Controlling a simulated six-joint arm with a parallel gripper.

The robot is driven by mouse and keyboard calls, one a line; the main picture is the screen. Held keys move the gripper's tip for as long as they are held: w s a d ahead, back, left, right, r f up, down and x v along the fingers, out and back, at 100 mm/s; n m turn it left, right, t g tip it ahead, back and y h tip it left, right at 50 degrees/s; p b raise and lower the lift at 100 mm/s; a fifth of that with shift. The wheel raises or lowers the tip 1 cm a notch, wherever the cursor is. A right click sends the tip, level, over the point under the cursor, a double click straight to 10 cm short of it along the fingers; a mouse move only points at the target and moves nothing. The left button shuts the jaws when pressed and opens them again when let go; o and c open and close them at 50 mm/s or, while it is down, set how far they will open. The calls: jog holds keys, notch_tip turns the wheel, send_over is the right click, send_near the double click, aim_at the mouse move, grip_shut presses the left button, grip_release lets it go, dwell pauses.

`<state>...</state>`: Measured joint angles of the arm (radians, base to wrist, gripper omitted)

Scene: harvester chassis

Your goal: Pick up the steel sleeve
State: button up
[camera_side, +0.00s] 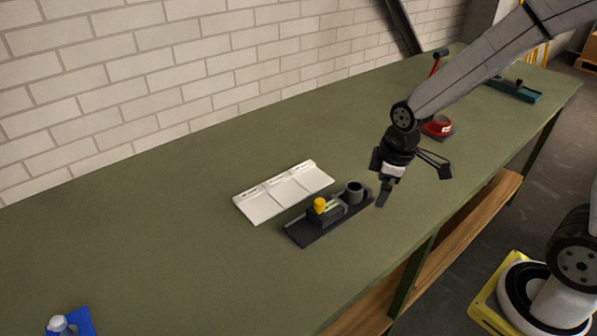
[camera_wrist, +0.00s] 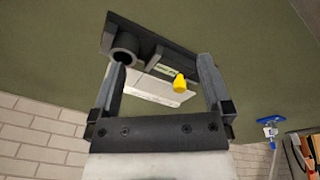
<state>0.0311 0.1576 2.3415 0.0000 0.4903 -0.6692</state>
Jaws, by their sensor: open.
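The steel sleeve appears to be the short grey hollow cylinder (camera_side: 353,190) on the right end of a dark fixture base (camera_side: 306,238). It also shows in the wrist view (camera_wrist: 126,42), with its open bore visible. My gripper (camera_side: 413,182) is open and empty, above the bench and to the right of the sleeve in the side view. In the wrist view my gripper (camera_wrist: 162,66) has its fingers apart, and the left fingertip overlaps the sleeve's lower edge in the picture. I see no clear contact.
A block with a yellow knob (camera_side: 320,205) stands on the same base, close beside the sleeve. A white sectioned tray (camera_side: 284,191) lies behind it. A red item (camera_side: 438,126) and a teal tool (camera_side: 515,91) are farther back. The green bench's left part is mostly clear.

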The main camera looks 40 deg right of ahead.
aim_at(355, 186)
jog(key=w+d+n, duration=0.1)
jog(key=w+n, duration=0.2)
jog(key=n, duration=0.1)
jog(key=w+d+n+g, duration=0.1)
jog(key=w+n, duration=0.2)
jog(key=n, duration=0.2)
jog(key=w+d+f+n, duration=0.1)
jog(key=w+n, duration=0.2)
jog(key=n, duration=0.2)
jog(key=shift+g, duration=0.4)
jog(key=shift+f, duration=0.1)
jog(key=shift+a+f, duration=0.1)
jog(key=shift+f, duration=1.2)
jog(key=shift+f, duration=0.1)
jog(key=shift+w+f, duration=0.1)
jog(key=shift+f, duration=2.4)
grip_shut()
